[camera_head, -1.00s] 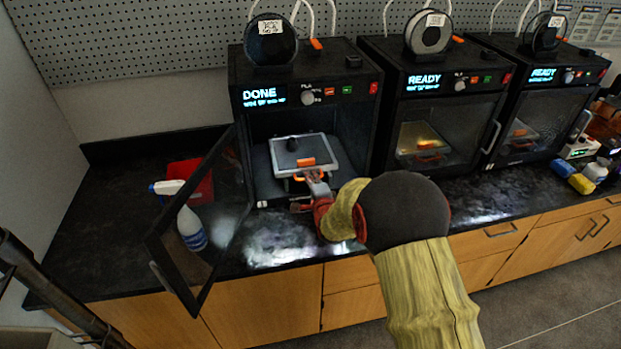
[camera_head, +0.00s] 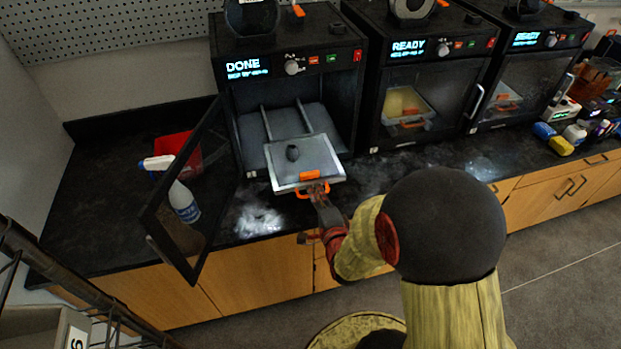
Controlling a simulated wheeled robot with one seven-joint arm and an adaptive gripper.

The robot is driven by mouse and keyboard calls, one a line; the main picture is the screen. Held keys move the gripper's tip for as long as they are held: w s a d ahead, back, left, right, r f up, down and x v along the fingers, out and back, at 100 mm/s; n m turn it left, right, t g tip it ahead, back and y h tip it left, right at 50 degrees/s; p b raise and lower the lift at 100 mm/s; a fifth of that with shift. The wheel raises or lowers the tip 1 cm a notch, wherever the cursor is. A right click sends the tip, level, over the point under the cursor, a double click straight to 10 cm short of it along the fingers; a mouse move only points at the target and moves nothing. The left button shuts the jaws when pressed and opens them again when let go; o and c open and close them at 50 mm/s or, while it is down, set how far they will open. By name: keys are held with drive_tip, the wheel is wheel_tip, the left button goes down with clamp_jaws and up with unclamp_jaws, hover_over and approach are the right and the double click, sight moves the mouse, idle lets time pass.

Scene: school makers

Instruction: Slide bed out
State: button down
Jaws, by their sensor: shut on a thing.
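The print bed (camera_head: 318,163) is a light grey plate with an orange front handle (camera_head: 312,191). It sticks out of the front of the left printer (camera_head: 290,95), whose screen reads DONE. Two rails (camera_head: 268,122) show inside the printer behind the bed. The fingertips are small and partly hidden in this view.
The printer's glass door (camera_head: 185,200) stands open to the left. A spray bottle (camera_head: 183,198) and a red bin (camera_head: 178,152) stand behind it. Two printers reading READY, the nearer one (camera_head: 425,95), stand to the right with doors shut. The black counter (camera_head: 385,175) right of the bed is clear.

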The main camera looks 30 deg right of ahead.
drive_tip(key=shift+s+a+f, duration=0.1)
drive_tip(key=shift+s+a, duration=0.05)
drive_tip(key=shift+s, duration=0.4)
drive_tip(key=shift+s+a, duration=0.15)
drive_tip(key=shift+s, duration=0.4)
drive_tip(key=shift+f, duration=0.1)
